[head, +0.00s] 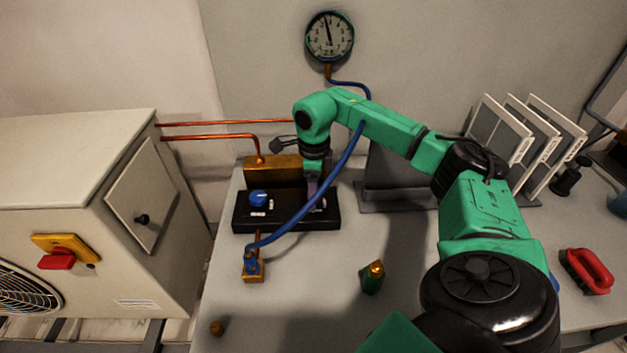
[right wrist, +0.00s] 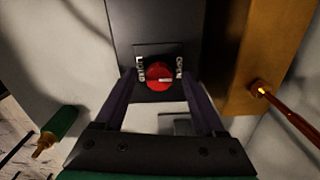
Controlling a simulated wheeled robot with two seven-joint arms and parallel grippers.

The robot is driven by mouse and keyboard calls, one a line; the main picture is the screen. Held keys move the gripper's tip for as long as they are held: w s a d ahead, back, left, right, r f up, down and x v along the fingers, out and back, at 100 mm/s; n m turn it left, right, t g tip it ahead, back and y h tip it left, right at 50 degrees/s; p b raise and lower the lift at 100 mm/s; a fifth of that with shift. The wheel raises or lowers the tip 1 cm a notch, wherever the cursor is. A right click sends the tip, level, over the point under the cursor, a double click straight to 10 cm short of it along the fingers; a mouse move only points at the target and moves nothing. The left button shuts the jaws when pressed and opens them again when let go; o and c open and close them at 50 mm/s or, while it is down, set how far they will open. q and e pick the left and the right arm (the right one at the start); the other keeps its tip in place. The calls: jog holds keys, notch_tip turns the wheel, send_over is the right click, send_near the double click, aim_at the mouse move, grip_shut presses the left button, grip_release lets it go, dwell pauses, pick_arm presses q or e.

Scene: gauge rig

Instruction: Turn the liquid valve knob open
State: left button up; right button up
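The liquid valve knob (right wrist: 158,74) is red and round, on a dark block, with LIQUID lettered on its left and OPEN on its right in the right wrist view. A small pale mark shows on its face. My right gripper (head: 317,196) points down at the black manifold base (head: 285,222) in the head view. Its two dark fingers stand either side of the red knob, open, with a visible gap on each side. The arm and gripper hide the red knob in the head view. A blue knob (head: 258,197) sits on the left of the base. My left gripper is out of view.
A brass block (head: 272,168) with copper pipes stands behind the base. A blue hose (head: 318,198) crosses in front of the gripper to a brass fitting (head: 253,268). A gauge (head: 330,37) hangs on the wall.

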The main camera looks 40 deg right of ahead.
notch_tip(320, 180, up, 15)
jog(key=p, duration=0.1)
jog(key=shift+f, duration=0.15)
jog(key=shift+f, duration=0.1)
dwell(0.4)
